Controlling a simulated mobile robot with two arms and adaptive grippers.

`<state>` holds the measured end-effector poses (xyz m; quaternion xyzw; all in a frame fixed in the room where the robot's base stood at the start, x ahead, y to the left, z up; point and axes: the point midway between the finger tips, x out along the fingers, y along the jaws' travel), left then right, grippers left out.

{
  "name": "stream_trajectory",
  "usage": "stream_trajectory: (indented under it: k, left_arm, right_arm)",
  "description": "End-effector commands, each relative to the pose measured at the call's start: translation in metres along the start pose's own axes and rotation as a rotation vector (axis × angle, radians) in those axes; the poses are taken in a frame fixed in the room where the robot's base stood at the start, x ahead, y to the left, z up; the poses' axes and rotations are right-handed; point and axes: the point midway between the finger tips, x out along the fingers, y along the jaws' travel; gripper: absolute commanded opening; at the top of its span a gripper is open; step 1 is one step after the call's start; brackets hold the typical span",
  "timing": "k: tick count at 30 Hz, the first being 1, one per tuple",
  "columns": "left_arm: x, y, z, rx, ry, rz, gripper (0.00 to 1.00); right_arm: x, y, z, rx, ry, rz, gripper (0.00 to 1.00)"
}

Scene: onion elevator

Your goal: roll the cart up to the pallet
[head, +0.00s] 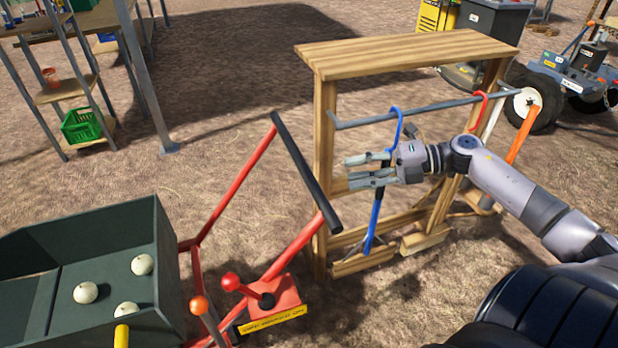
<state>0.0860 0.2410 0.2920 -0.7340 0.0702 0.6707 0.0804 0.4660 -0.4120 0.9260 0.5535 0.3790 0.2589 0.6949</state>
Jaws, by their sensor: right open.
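A dark green bin (95,238) with several white onions (142,264) stands at the lower left. A red tubular frame (235,188) joins its right side and ends in a black push bar (306,170). This looks like the cart, though its wheels are out of view. I cannot make out a pallet. My right gripper (352,172) is open at the wooden rack, its fingers pointing left, right beside a blue hooked tool (375,222). It is apart from the black bar. My left gripper is not in view.
A red lever box (276,300) with a yellow label sits beside the bin. The wooden rack (325,150) carries hooked tools on a rail. A metal-legged table (145,85) stands upper left, a wheeled machine (545,95) upper right. Bare ground between them is clear.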

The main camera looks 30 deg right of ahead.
Motion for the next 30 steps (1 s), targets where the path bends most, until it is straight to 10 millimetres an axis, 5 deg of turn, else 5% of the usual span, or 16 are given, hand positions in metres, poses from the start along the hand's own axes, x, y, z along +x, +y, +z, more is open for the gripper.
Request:
stream_trajectory:
  k: [15,30]
  left_arm:
    - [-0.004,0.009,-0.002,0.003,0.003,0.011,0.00]
    - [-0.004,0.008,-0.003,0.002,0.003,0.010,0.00]
  right_arm:
    - [0.096,0.002,0.001,0.002,-0.003,0.005,0.41]
    - [0.111,0.000,0.001,0.003,-0.002,0.002,0.40]
